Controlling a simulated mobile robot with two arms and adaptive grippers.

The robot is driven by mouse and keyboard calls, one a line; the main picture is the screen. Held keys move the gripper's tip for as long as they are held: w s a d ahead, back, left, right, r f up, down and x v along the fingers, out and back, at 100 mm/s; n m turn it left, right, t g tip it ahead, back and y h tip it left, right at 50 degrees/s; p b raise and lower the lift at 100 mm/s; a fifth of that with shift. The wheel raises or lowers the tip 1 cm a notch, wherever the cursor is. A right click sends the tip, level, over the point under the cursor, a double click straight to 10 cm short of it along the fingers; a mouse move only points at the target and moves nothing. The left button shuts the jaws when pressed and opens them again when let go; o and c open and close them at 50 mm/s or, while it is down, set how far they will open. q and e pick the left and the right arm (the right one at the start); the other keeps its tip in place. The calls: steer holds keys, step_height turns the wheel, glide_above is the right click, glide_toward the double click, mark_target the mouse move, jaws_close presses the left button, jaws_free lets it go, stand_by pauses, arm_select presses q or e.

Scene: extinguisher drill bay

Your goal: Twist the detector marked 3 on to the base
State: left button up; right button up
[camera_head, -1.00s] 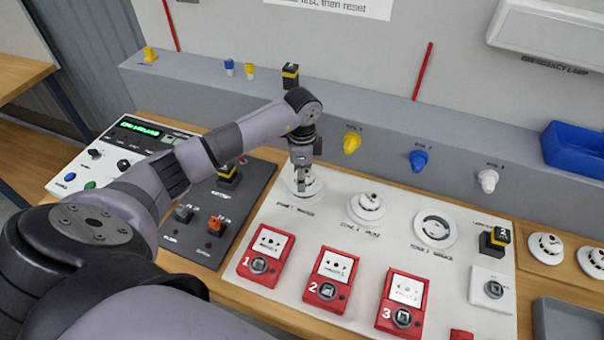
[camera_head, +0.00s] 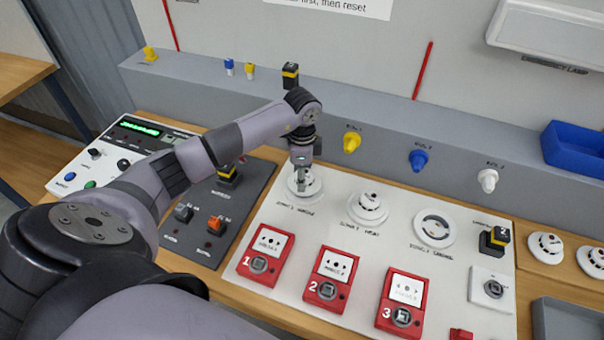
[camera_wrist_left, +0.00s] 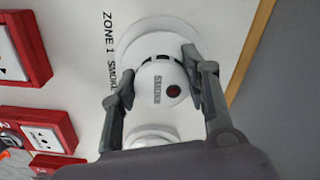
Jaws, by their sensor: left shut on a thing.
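My left gripper (camera_head: 301,183) points down over the zone 1 place at the panel's back left. I cannot make out a 3 on any detector. The zone 2 place holds a white detector (camera_head: 369,205). The zone 3 base (camera_head: 434,228) is an empty ring. My right gripper is not in view.
Two loose white detectors (camera_head: 546,246) (camera_head: 593,261) stand at the right. Red call points 1 (camera_head: 266,255), 2 (camera_head: 330,278) and 3 (camera_head: 402,302) line the panel's front. A grey ledge (camera_head: 370,140) with coloured knobs runs behind. A blue bin (camera_head: 575,149) is at the back right.

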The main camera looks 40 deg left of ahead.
arm_select(q)
steer(key=shift+f+b, duration=0.35)
steer(key=shift+f, duration=0.35)
stand_by(0.5)
steer(key=shift+w+m+b, duration=0.1)
steer(key=shift+m+b, duration=0.2)
steer(key=shift+m, duration=0.8)
steer(key=shift+m+b, duration=0.3)
steer(key=shift+m, duration=0.8)
steer(key=shift+w+m+b, duration=0.1)
steer(key=shift+m+b, duration=0.25)
steer(key=shift+m, duration=0.65)
steer(key=shift+m+b, duration=0.35)
steer(key=shift+m, duration=0.75)
